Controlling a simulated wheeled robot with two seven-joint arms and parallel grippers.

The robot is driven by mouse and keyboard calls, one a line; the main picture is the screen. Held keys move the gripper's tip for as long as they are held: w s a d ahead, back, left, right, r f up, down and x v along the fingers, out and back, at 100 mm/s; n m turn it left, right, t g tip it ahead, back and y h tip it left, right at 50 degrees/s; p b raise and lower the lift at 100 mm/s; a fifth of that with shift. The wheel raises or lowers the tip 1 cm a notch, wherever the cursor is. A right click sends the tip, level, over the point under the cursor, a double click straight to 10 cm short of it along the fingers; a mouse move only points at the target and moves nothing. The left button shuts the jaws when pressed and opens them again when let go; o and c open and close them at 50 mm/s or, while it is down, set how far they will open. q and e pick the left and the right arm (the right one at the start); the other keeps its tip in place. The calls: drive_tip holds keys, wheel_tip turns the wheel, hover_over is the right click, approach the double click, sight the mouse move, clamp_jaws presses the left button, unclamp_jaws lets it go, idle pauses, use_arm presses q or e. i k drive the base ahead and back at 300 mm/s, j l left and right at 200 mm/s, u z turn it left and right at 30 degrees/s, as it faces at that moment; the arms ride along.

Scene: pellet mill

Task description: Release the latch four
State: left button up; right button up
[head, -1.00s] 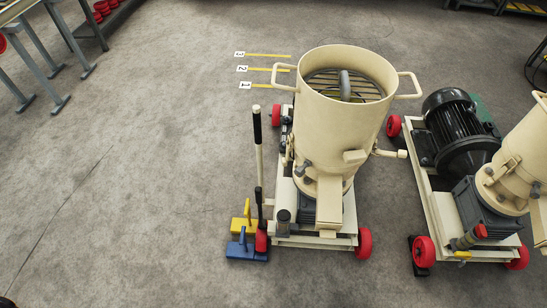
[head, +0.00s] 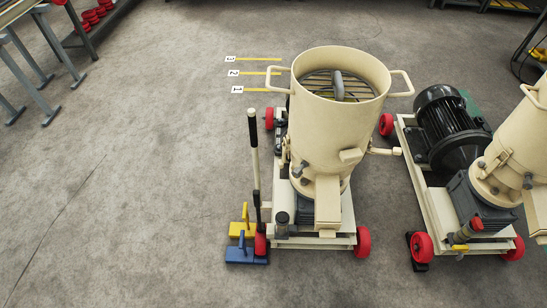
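A cream pellet mill (head: 325,140) with an open round hopper stands on a wheeled frame in the middle of the head view. Small dark fittings (head: 302,172) show low on its left side; I cannot tell whether one of them is a latch. A second cream mill (head: 500,160) is partly cut off at the right edge, with a small clasp-like fitting (head: 508,162) on its body. No number four is readable on either machine. Neither of my grippers is in view.
Red wheels (head: 362,242) stick out from the frame. A black-handled lever (head: 253,145) and blue (head: 246,254) and yellow (head: 242,228) blocks stand at its front left. Floor lines marked 1, 2, 3 (head: 234,73) lie behind.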

sight(281, 162)
drive_tip(key=j+z, duration=0.5)
drive_tip(key=j, duration=1.45)
